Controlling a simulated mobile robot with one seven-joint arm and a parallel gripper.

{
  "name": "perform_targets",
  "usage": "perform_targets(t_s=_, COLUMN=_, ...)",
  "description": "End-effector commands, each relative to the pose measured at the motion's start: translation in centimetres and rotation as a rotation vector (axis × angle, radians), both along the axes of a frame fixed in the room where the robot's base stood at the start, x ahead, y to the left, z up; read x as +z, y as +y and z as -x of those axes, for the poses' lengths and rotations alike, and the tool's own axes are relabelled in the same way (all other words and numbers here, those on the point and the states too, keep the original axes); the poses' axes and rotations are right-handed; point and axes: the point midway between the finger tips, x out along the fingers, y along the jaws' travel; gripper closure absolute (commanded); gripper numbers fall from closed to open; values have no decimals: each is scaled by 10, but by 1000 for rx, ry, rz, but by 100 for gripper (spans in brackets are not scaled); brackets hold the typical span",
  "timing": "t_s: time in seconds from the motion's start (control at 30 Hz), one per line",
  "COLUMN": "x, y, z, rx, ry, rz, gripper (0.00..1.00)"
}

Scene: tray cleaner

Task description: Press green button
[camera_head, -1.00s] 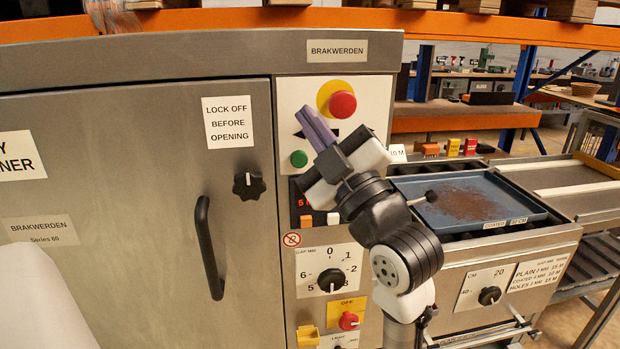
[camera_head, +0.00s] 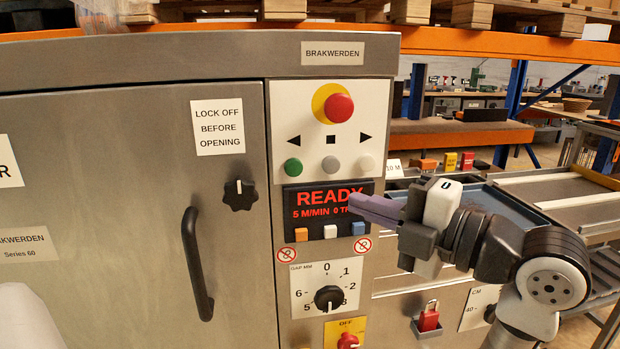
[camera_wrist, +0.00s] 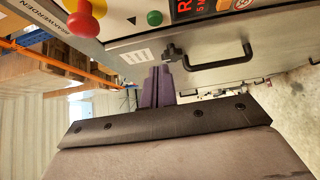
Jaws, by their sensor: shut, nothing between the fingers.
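The green button (camera_head: 293,167) is a round knob on the white upper panel (camera_head: 290,115), left of two grey buttons. It also shows in the wrist view (camera_wrist: 154,18), near the top edge. My gripper (camera_head: 354,204) is shut and empty, its purple fingers pointing left. In the head view its tips overlap the right edge of the display, to the right of and below the green button. Whether the tips touch the panel cannot be told. In the wrist view the fingertips (camera_wrist: 160,73) lie below the button, apart from it.
The red mushroom button (camera_head: 339,107) sticks out above the green button. The display (camera_head: 328,201) reads READY and 5 M/MIN. Orange, white and blue buttons sit below it. A black door handle (camera_head: 197,264) and black knob (camera_head: 240,195) protrude on the left. A tray (camera_head: 520,207) lies right.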

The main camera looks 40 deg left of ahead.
Motion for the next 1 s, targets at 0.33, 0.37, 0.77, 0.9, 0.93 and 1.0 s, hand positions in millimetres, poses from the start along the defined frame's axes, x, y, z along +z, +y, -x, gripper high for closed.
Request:
perform_targets(t_s=0.33, x=3, y=45, z=2, rx=6, ry=3, rz=1, gripper=100)
perform_targets(t_s=0.37, x=3, y=52, z=2, rx=7, ry=3, rz=1, gripper=100)
perform_targets(t_s=0.77, x=3, y=119, z=-16, rx=1, ry=5, rz=0, gripper=100)
perform_targets(t_s=0.9, x=2, y=127, z=-24, rx=1, ry=3, rz=0, gripper=100)
perform_targets(t_s=0.93, x=2, y=128, z=-25, rx=0, ry=2, rz=1, gripper=100)
perform_targets(t_s=1.0, x=1, y=129, z=-27, rx=0, ry=2, rz=1, gripper=100)
